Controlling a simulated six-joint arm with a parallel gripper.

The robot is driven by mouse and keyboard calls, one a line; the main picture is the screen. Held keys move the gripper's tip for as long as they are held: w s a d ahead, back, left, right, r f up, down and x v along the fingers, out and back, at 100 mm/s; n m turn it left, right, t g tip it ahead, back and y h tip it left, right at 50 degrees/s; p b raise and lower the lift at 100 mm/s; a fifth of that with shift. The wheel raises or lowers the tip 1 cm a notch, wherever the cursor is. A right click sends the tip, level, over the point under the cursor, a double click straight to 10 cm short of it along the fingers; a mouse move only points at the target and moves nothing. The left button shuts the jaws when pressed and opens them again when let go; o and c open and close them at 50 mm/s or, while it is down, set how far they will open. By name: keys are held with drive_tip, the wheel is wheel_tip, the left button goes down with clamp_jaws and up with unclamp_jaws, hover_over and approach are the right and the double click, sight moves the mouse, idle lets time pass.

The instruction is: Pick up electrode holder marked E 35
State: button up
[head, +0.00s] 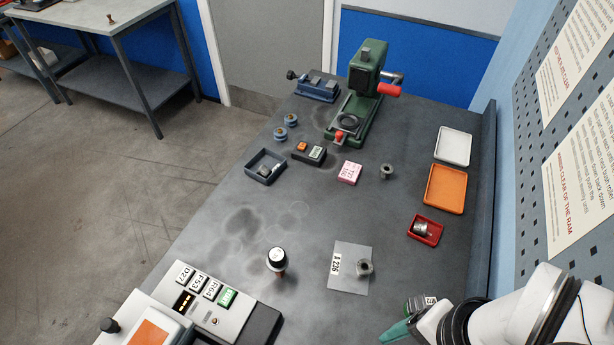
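I cannot read the mark E 35 on anything in the head view. A round black-and-white piece with a copper-coloured stem (277,260) stands on the bench at the front centre; its top mark is too small to read. A similar grey piece (387,171) stands farther back. A metal piece (421,228) lies in a red tray (433,239). My gripper (397,331) is at the lower right edge, with teal parts showing; its opening and any held thing are unclear.
A green press with a red handle (368,75) stands at the back. A white tray (453,146) and an orange tray (445,188) line the right side. A dark tray (253,172) is at the left. A labelled panel (238,313) is front left.

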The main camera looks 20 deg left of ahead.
drive_tip(key=o, duration=0.4)
drive_tip(key=shift+c, duration=0.2)
